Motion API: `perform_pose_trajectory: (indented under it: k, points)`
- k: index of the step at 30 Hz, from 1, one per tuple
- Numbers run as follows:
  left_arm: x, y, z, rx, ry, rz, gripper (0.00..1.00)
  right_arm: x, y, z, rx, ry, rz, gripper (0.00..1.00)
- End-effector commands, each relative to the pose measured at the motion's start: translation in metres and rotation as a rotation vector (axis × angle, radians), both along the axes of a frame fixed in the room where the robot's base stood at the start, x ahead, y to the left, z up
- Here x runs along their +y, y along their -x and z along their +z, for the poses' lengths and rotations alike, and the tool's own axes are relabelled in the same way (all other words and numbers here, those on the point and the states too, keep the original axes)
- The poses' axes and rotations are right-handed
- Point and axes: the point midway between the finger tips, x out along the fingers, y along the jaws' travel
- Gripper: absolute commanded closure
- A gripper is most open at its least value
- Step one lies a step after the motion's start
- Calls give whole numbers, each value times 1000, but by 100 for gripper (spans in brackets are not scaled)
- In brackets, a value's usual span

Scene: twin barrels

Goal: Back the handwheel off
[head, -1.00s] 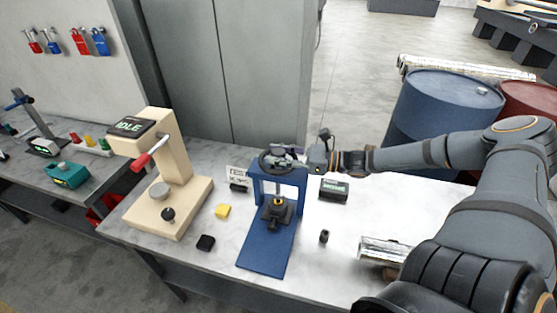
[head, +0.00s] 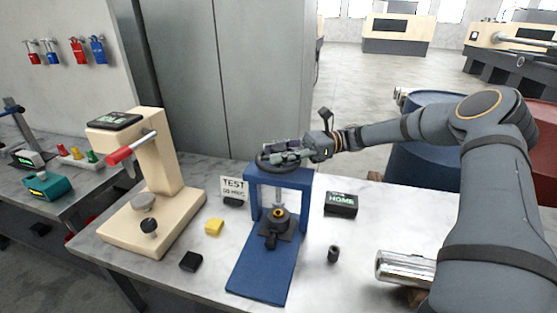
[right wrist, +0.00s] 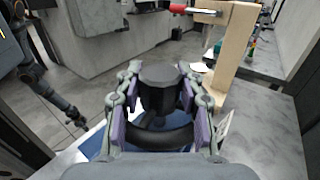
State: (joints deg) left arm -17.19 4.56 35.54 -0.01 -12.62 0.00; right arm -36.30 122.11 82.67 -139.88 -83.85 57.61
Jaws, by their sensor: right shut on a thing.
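The black handwheel (head: 268,164) sits on top of a blue press frame (head: 262,270) on the table. My right gripper (head: 286,152) reaches in from the right at wheel height and is shut on the handwheel. In the right wrist view the dark handwheel (right wrist: 162,134) lies between the two padded fingers, with its dark knob-like part (right wrist: 160,78) standing between the fingertips. Under the wheel a screw runs down to a dark clamp block (head: 277,229) with a brass-coloured centre.
A cream press with a red-handled lever (head: 130,148) stands left. A TEST card (head: 234,188), a yellow block (head: 214,227), a black block (head: 191,261), a small dark cylinder (head: 333,254), a HOME display box (head: 341,204) and a shiny metal cylinder (head: 404,268) surround the blue frame.

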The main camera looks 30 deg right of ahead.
Motion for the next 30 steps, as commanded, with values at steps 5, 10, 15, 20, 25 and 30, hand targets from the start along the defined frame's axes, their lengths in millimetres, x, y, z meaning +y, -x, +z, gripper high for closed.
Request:
perform_pose_trajectory:
  k: [5,10,15,20,25,30]
  points:
    - [0,0,-1,0,0,0,100,0,0,0,2,0,4,94]
    - [0,0,0,0,0,0,100,0,0,0,2,0,3,94]
    - [0,0,0,0,0,0,100,0,0,0,1,0,3,42]
    - [0,0,0,0,0,0,100,0,0,0,1,0,2,38]
    - [3,1,0,1,-3,-1,100,-1,0,0,0,0,1,38]
    - [2,1,0,1,-2,-1,100,-24,5,0,-3,-1,-2,38]
